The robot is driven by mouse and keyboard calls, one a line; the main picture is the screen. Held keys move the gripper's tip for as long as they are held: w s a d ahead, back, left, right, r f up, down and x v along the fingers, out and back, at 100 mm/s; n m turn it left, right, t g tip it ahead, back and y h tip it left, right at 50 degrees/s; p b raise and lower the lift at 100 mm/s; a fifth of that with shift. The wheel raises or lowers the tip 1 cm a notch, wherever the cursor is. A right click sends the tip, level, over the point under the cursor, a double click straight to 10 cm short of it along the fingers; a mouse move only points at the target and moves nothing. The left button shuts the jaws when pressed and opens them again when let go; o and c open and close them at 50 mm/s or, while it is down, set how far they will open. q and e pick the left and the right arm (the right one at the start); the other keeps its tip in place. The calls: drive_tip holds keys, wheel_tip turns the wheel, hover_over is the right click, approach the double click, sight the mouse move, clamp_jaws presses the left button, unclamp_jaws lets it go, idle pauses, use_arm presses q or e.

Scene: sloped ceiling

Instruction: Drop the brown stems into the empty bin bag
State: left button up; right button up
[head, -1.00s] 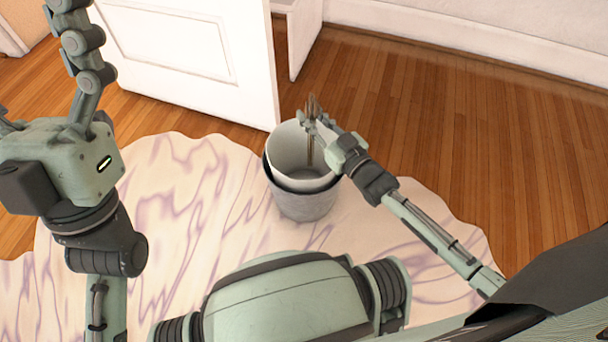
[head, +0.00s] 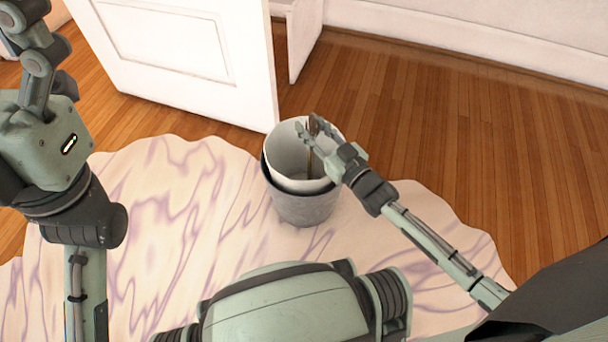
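The bin bag is a white liner (head: 284,160) inside a grey bin (head: 305,208), which stands upright on the patterned rug. The brown stems (head: 309,160) are thin and stand roughly upright inside the white liner, with their upper part between the fingers of my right gripper (head: 309,127). That gripper is over the bin's right rim with its fingers spread apart, and it looks open around the stems.
A white door (head: 180,55) stands open behind the bin, its edge close to the bin's back left. A pale rug (head: 185,215) with purple veins lies under the bin. The wooden floor (head: 440,125) on the right is clear up to the white wall.

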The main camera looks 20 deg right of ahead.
drive_tip(key=shift+o, duration=1)
drive_tip(key=v, duration=1.2)
drive_tip(key=shift+s, duration=0.1)
